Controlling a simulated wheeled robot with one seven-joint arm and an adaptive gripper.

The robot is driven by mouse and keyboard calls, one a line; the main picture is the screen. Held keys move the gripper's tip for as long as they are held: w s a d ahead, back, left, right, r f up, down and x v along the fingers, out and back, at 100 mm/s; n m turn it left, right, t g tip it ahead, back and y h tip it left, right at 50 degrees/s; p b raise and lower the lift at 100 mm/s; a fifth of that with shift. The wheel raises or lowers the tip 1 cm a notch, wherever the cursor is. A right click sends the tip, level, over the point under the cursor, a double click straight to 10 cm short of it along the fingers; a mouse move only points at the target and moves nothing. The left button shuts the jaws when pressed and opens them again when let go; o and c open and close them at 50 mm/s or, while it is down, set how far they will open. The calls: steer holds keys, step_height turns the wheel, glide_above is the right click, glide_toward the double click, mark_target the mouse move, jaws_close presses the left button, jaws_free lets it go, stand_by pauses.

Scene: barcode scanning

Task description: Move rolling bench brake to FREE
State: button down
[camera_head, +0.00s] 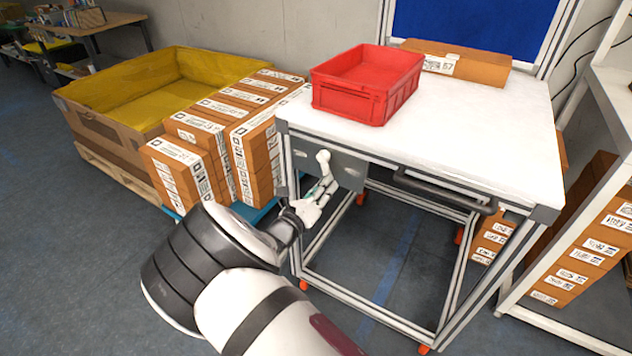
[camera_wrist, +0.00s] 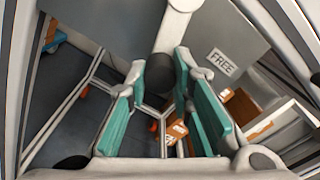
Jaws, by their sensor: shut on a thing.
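The rolling bench (camera_head: 470,135) has a white top and a metal frame. A grey brake plate (camera_head: 348,172) hangs under its front edge at the left. The brake lever has a pale pivot end (camera_head: 323,157) on the plate, and its pale shaft (camera_wrist: 172,30) leads to a dark knob (camera_wrist: 180,70) in the wrist view. A FREE label (camera_wrist: 221,62) shows on the plate, right of the lever. My gripper (camera_head: 320,192) is shut on the lever near the knob, its green pads (camera_wrist: 160,85) on both sides. The fingers hide part of the lever.
A red crate (camera_head: 345,102) and a carton (camera_head: 485,70) are on the bench top. Stacked cartons (camera_head: 235,150) and a yellow-lined bin (camera_head: 80,118) stand to the left. A black bench handle (camera_head: 440,192) is right of the plate. A shelf (camera_head: 612,100) stands at right.

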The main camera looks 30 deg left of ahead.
steer(key=shift+s+d+r+n+p, duration=0.1)
steer(key=shift+d+r+n+p, duration=0.2)
steer(key=shift+n, duration=0.45)
steer(key=shift+d+r+n+p, duration=0.2)
steer(key=shift+d+n+p, duration=0.25)
steer(key=shift+n, duration=0.25)
steer(key=shift+s+d+r+n+p, duration=0.1)
steer(key=shift+d+r+n+p, duration=0.2)
steer(key=shift+n, duration=0.45)
steer(key=c, duration=1.4)
jaws_free()
steer(key=shift+d, duration=0.1)
steer(key=s, duration=0.8)
steer(key=s+a, duration=0.1)
steer(key=s, duration=0.3)
